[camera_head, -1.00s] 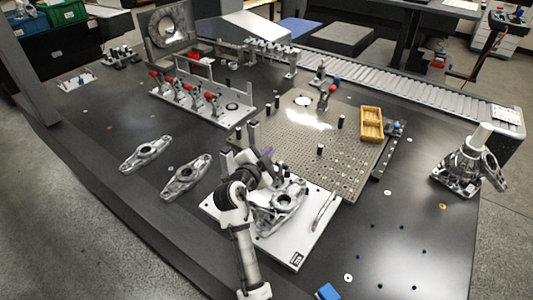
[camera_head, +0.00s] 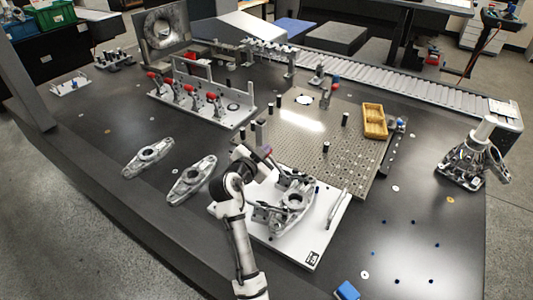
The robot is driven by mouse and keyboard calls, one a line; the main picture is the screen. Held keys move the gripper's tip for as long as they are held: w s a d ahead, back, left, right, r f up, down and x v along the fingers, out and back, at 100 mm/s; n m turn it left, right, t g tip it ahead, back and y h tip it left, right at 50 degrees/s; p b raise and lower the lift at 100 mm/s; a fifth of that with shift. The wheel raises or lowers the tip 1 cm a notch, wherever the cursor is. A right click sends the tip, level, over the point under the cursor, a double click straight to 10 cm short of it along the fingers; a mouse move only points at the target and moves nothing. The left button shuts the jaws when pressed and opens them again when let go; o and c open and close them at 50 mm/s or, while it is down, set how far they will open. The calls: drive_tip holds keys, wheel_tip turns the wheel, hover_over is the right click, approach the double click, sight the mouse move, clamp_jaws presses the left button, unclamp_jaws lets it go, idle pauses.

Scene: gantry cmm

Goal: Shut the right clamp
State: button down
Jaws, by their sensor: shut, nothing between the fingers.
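A pale fixture plate (camera_head: 318,240) lies near the front of the dark table, with a grey metal casting (camera_head: 296,200) on it. Small dark clamp parts show at the casting's left side (camera_head: 264,212) and at its far side (camera_head: 296,178). I cannot tell surely which is the right clamp, nor how its lever stands. My white and black arm reaches over the plate's left edge. My gripper (camera_head: 283,171) is shut and empty, near the casting's far side; its fingertips are small and hard to make out, and I cannot tell whether they touch a clamp.
Two loose castings (camera_head: 148,157) (camera_head: 192,178) lie to the left. A rack with red-handled clamps (camera_head: 205,108) stands behind them. A perforated plate (camera_head: 310,135) with black posts and a yellow tray (camera_head: 375,121) lies beyond. A metal bar handle (camera_head: 338,209) is on the plate's right.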

drive_tip(key=shift+w+a+f+n, duration=0.25)
drive_tip(key=shift+a+n, duration=0.1)
drive_tip(key=shift+n, duration=0.15)
idle(0.3)
